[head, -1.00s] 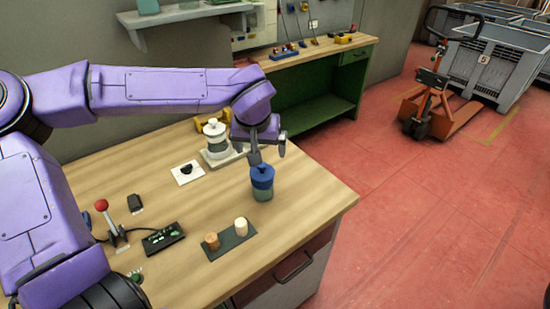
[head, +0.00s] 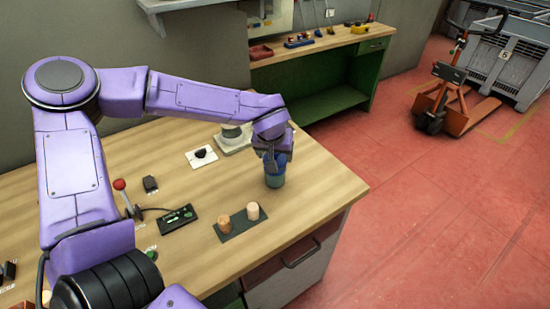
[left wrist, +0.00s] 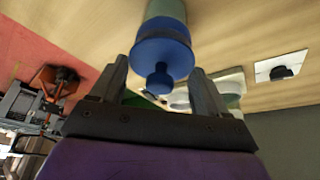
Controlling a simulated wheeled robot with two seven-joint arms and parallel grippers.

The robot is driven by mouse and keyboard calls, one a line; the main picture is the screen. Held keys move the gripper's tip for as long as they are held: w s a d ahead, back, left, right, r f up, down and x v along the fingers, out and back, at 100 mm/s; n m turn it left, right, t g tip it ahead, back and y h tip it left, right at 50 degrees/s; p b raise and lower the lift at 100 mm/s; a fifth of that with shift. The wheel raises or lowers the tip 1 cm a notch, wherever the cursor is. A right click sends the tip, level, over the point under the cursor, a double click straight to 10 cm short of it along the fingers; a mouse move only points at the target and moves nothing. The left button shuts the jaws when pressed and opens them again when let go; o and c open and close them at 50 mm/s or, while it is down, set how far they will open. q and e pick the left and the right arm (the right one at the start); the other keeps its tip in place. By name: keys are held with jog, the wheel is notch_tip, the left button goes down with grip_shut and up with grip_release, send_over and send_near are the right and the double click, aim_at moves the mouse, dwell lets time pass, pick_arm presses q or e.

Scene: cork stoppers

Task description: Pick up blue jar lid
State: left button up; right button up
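The blue jar lid (head: 283,161) sits on a blue-green jar (head: 275,182) near the right side of the wooden table. In the left wrist view the lid (left wrist: 162,56) has a wide round rim and a small knob (left wrist: 160,78). My left gripper (head: 271,160) is over the jar and partly hides the lid. In the left wrist view the fingers of the gripper (left wrist: 159,72) are spread, one on each side of the knob, with gaps showing. My right gripper is not in view.
Two cork stoppers (head: 224,221) (head: 253,211) stand on a dark mat (head: 238,230) in front of the jar. A white container (head: 232,130) on a pale base is behind. A red-knobbed lever (head: 120,185) and a black control box (head: 177,219) are to the left.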

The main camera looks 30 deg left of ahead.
pick_arm(q)
jog(key=shift+c, duration=1.4)
